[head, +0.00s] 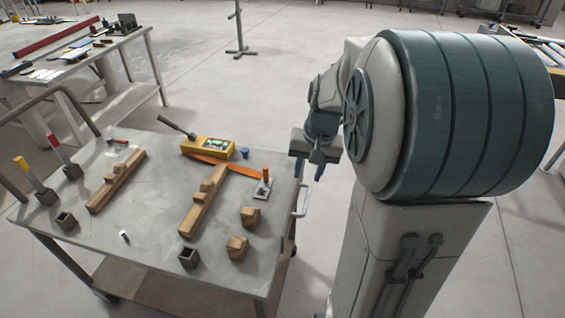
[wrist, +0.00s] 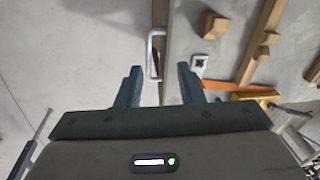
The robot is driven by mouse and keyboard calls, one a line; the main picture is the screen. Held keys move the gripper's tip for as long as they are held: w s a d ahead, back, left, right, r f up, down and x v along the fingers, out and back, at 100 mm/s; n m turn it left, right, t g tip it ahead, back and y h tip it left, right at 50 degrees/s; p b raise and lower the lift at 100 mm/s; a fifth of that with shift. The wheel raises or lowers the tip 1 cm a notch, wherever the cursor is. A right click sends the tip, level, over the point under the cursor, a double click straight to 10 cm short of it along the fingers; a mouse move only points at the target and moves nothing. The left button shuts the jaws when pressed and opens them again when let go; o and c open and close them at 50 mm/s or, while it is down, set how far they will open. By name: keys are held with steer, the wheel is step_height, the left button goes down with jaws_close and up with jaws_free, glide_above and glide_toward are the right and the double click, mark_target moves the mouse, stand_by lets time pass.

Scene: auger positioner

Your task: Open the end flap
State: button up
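The cart (head: 150,190) has a grey top and a pale bar handle (head: 301,201) on its right-hand end. The handle also shows in the wrist view (wrist: 150,55), standing off a narrow grey edge strip (wrist: 168,45). I cannot make out the flap's outline apart from this end of the cart. My gripper (head: 309,172) hangs beside the cart's right end, beyond the handle. In the wrist view its two dark blue fingers (wrist: 159,72) are apart and empty. The near end of the handle appears between them in the picture; I cannot tell the height gap.
On the cart top lie wooden stepped blocks (head: 203,202), a yellow device (head: 208,146), an orange strip (head: 225,166), small wooden blocks (head: 237,246) and dark square cups (head: 189,258). A workbench (head: 80,65) stands at the back left.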

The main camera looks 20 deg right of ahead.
steer(key=m, duration=0.2)
glide_toward(306, 202)
steer(key=shift+y, duration=0.3)
steer(key=f, duration=0.5)
steer(key=w+f, duration=0.1)
steer(key=f, duration=0.2)
steer(key=shift+a+b, duration=0.3)
steer(key=shift+a, duration=0.05)
jaws_close()
